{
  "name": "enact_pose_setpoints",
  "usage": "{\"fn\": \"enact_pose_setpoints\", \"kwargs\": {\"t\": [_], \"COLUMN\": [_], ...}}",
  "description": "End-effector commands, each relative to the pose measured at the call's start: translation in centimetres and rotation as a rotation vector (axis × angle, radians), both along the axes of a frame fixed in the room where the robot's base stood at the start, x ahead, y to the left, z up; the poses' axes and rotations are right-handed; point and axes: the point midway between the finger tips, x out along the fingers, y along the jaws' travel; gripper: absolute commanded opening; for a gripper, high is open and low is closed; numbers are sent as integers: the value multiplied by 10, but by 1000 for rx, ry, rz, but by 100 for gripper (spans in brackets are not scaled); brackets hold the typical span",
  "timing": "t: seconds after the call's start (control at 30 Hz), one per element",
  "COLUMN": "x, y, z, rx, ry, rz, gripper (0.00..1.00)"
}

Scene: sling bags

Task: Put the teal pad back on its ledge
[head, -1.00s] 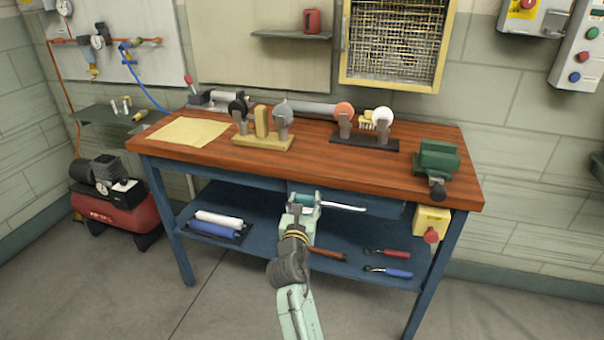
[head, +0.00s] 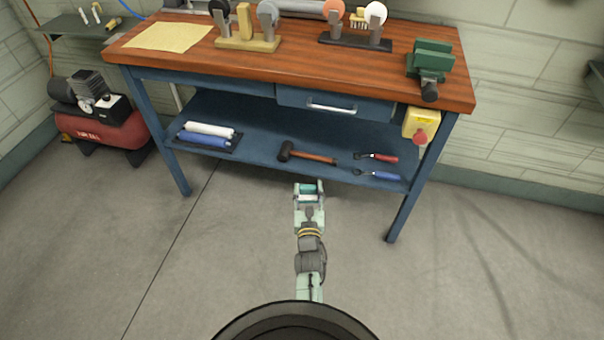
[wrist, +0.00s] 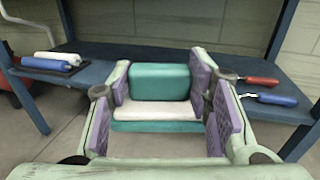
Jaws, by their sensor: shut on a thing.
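The teal pad (wrist: 160,82) has a white band along its lower front and sits between my fingers in the wrist view. My gripper (wrist: 163,95) is shut on it, with a purple-lined finger on each side. In the head view my gripper (head: 308,190) holds the teal pad (head: 306,197) in front of the workbench's blue lower shelf (head: 250,140), apart from it. A small dark ledge (head: 75,20) shows at the upper left on the wall. I cannot tell which ledge belongs to the pad.
A hammer (head: 307,154), red-handled tool (head: 376,156), blue-handled tool (head: 376,174) and tray of white and blue rolls (head: 207,137) lie on the lower shelf. A drawer (head: 335,103) is above, a yellow switch box (head: 421,123) at right. The floor in front is clear.

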Motion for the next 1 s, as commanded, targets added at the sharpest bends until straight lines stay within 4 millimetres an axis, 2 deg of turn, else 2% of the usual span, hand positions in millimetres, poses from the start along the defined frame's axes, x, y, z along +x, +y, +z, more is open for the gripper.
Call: {"fn": "enact_pose_setpoints", "kwargs": {"t": [0.33, 0.4, 1.0], "x": [-29, -33, -37], "y": [-15, -16, -16], "z": [-54, -58, -62], "rx": [1, 1, 1], "ry": [3, 1, -2], "rz": [40, 45, 41], "gripper": [18, 18, 18]}}
